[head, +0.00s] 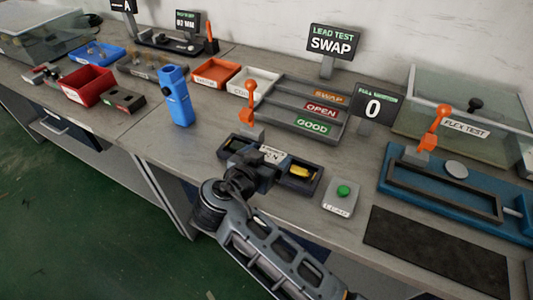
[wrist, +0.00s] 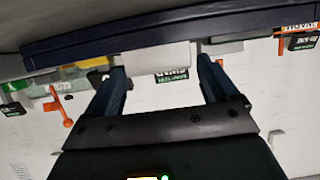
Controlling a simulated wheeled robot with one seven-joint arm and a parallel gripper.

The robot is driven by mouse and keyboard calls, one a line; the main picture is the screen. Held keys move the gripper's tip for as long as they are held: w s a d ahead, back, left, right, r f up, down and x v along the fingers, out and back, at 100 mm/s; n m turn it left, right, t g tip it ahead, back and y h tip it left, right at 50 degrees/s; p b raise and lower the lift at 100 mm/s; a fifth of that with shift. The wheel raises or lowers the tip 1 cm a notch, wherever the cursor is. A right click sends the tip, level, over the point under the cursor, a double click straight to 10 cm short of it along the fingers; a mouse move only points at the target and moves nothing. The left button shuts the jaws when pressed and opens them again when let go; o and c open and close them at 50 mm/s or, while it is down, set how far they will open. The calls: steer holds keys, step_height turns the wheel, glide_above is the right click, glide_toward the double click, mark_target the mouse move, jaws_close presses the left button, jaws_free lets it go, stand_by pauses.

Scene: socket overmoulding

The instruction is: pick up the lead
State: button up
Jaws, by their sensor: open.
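A small yellow piece (head: 300,172), which may be the lead, lies in the right part of a dark tray (head: 311,187) on the bench. I cannot make out a cord on it. My gripper (head: 262,163) is over the left and middle of this tray, to the left of the yellow piece, and hides part of the tray. In the wrist view my gripper (wrist: 163,72) has its two fingers wide apart. A pale block (wrist: 152,62) shows between and beyond the fingers; I cannot tell that anything is held.
A green-button box (head: 343,192) stands right of the tray. Behind are an orange-handled lever (head: 249,94) and a grey rack (head: 281,112) marked SWAP, OPEN and GOOD. A blue fixture (head: 455,200) is at right, a blue holder (head: 177,97) at left. A black mat (head: 435,250) is bare.

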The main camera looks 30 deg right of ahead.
steer(key=shift+x, duration=1.3)
steer(key=shift+c, duration=0.3)
